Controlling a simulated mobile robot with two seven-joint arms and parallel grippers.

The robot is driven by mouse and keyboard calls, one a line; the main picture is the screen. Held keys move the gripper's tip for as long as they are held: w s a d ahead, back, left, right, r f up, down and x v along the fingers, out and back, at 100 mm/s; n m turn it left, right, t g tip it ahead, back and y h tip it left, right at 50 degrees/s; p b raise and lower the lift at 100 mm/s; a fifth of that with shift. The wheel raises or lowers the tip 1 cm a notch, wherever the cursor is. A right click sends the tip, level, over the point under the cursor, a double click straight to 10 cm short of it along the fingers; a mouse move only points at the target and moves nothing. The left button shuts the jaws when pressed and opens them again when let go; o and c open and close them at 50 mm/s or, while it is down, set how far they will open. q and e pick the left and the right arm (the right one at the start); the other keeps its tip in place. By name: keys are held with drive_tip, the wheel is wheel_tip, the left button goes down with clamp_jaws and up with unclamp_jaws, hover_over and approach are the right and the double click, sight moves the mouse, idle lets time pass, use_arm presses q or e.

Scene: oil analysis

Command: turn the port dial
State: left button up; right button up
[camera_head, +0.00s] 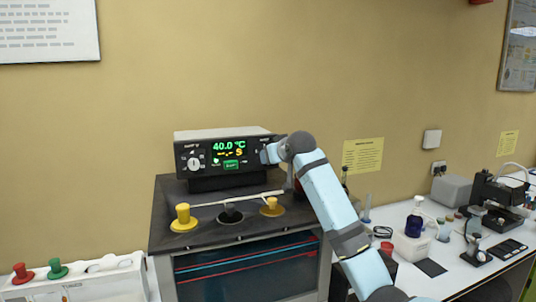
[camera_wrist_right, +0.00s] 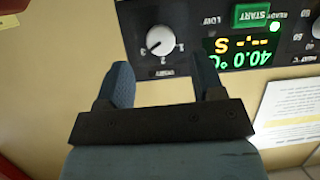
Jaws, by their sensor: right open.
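The port dial (camera_wrist_right: 160,40) is a small pale round knob on the black front panel of a heater unit. In the right wrist view, which shows the panel upside down, its dark pointer and numbered scale are visible. My right gripper (camera_wrist_right: 162,70) is open and empty. Its two blue fingers lie to either side of the dial and seem short of it. My left gripper is not in view.
The unit's display (camera_head: 230,146) reads 40.0 °C, with a green START button and another knob (camera_head: 194,163) at its left. Below it, yellow and black stoppers (camera_head: 183,217) stand on the bath top. Glassware and instruments crowd the right bench.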

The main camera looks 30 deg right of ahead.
drive_tip(key=p+x, duration=0.1)
drive_tip(key=x, duration=0.4)
drive_tip(key=shift+w+f, duration=0.1)
drive_tip(key=shift+w, duration=0.15)
drive_tip(key=shift+s, duration=0.1)
drive_tip(key=c, duration=0.9)
